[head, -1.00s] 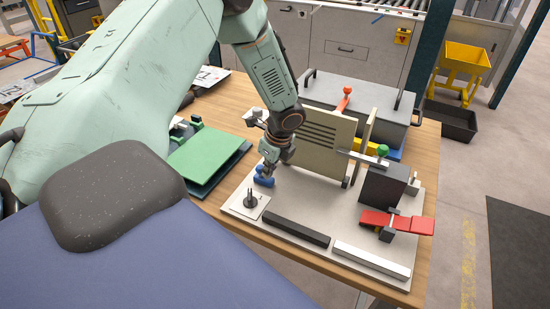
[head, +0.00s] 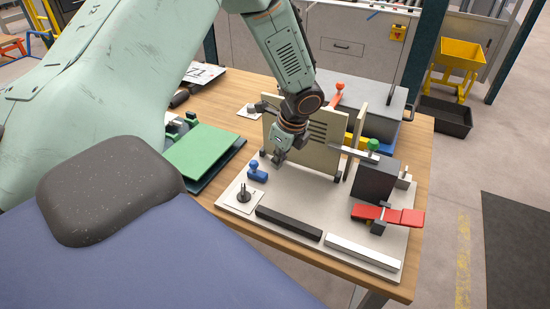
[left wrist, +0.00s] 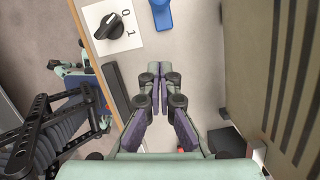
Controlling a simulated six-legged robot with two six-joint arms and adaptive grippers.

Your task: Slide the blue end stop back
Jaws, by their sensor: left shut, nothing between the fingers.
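The blue end stop (head: 257,171) stands on the light base plate (head: 290,213), near its left edge. It also shows at the top of the left wrist view (left wrist: 158,16). My left gripper (head: 277,161) is shut and empty, just right of the end stop and apart from it, in front of the beige upright panel (head: 312,143). In the left wrist view the closed fingertips (left wrist: 160,70) point toward the plate, with a clear gap to the end stop. My right gripper is not in view.
A black rotary knob (head: 244,194) on a white label stands in front of the end stop. A black bar (head: 289,223) and a white bar (head: 361,259) lie along the front. A dark block (head: 376,179) and a red lever (head: 390,214) stand at right. Green panels (head: 205,148) lie at left.

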